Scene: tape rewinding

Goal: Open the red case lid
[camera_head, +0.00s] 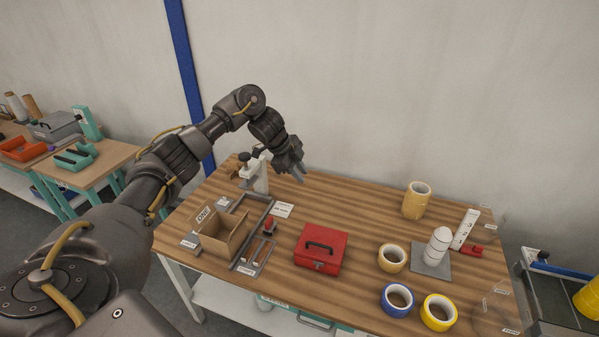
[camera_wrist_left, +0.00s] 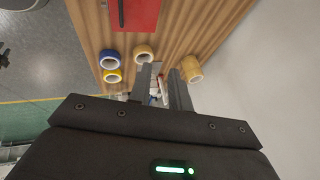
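The red case (camera_head: 321,250) lies on the middle of the wooden table, its lid shut. A black handle lies on top and a latch shows on its front side. Part of the red case (camera_wrist_left: 134,14) also shows at the top of the left wrist view. My left gripper (camera_head: 298,172) is in the air near the back of the table, behind the case and apart from it. In the left wrist view its two fingers (camera_wrist_left: 163,84) stand apart with nothing held between them. My right gripper is in neither view.
Left of the case are an open cardboard box (camera_head: 222,236) and a grey tray (camera_head: 247,262). To the right are tan tape (camera_head: 392,259), blue tape (camera_head: 397,300), yellow tape (camera_head: 438,312), a tall tan roll (camera_head: 416,200) and a white bottle (camera_head: 437,247). The wall stands behind.

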